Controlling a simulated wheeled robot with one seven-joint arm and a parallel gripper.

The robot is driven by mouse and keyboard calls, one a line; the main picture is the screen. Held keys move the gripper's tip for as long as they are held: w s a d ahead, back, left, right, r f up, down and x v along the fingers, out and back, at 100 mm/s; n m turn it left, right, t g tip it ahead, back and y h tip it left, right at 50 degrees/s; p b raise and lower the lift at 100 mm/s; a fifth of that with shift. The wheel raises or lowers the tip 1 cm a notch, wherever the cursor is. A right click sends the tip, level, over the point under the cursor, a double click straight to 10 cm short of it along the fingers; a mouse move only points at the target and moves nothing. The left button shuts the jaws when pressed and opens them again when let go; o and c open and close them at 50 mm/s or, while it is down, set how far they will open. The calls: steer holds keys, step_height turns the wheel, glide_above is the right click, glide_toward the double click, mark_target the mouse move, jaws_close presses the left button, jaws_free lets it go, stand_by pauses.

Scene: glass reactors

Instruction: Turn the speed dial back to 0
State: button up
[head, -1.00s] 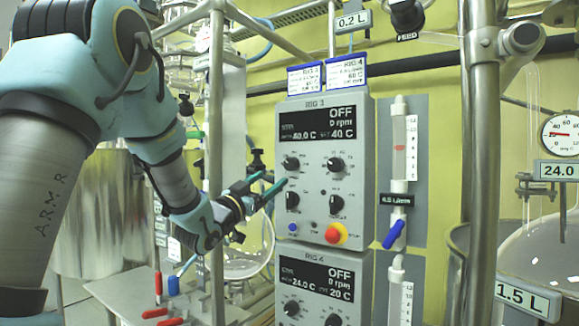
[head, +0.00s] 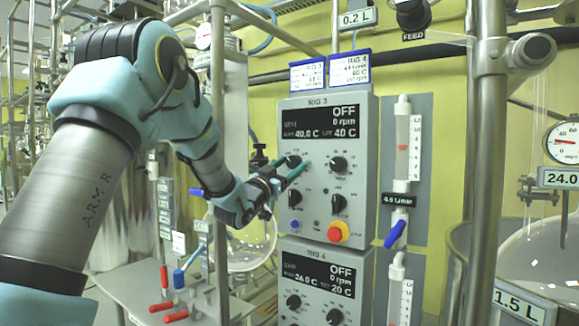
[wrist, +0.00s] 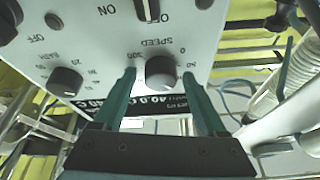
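The speed dial (head: 293,161) is the dark upper-left knob on the RIG 3 panel (head: 371,190). In the wrist view the knob (wrist: 161,72) appears upside down beside the word SPEED, with 300 to its left and 0 to its right. In the head view my gripper (head: 292,172) reaches in from the left and partly covers the dial. The RIG 3 display (head: 321,122) reads OFF, 0 rpm, 40.0 C.
Other knobs (head: 338,164) sit close by on the panel. A red stop button (head: 338,232) is lower down. The RIG 4 panel (head: 318,287) is below. A metal post (head: 217,120) stands beside my arm; a flowmeter (head: 401,140) is right of the panel.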

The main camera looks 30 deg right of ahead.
jaws_close()
stand_by(0.4)
steer(key=shift+f+n+b, duration=0.1)
steer(key=shift+n+b, duration=0.3)
steer(key=shift+b, duration=0.05)
